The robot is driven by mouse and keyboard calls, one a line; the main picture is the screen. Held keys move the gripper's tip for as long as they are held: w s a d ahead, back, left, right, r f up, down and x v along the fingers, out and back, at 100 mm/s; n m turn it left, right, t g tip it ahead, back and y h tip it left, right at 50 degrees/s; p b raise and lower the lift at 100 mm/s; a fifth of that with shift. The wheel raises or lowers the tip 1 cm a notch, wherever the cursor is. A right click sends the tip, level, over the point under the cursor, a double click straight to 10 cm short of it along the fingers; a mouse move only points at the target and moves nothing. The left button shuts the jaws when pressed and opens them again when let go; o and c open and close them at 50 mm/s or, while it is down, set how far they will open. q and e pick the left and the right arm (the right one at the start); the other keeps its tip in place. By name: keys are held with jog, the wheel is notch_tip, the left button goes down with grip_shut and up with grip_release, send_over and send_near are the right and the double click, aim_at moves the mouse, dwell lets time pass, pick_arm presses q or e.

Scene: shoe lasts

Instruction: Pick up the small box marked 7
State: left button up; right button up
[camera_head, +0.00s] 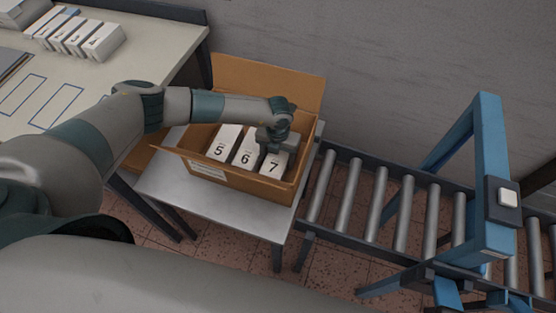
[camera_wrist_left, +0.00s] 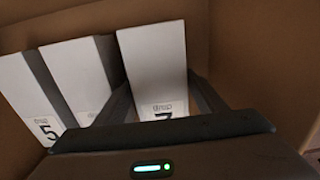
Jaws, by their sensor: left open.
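The small white box marked 7 (camera_head: 273,166) stands in an open cardboard box (camera_head: 240,183), at the right end of a row. Beside it are the boxes marked 6 (camera_head: 244,158) and 5 (camera_head: 220,147). My left gripper (camera_head: 274,146) is inside the cardboard box, over the box marked 7. In the left wrist view the box marked 7 (camera_wrist_left: 153,62) stands between the two open fingers (camera_wrist_left: 162,105), its number partly hidden by the gripper body. The box marked 5 (camera_wrist_left: 30,95) also shows there. My right gripper is not in view.
The cardboard box stands on a small grey table (camera_head: 180,195). Its walls and raised flaps surround the gripper. A roller conveyor (camera_head: 400,215) with a blue frame (camera_head: 490,180) is on the right. A bench (camera_head: 150,55) with several white boxes (camera_head: 95,40) is at upper left.

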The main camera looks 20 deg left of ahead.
pick_arm(q)
jog(key=c, duration=0.9)
jog(key=shift+r, duration=0.1)
notch_tip(320, 180, up, 8)
jog(key=b, duration=0.3)
jog(key=shift+r, duration=0.95)
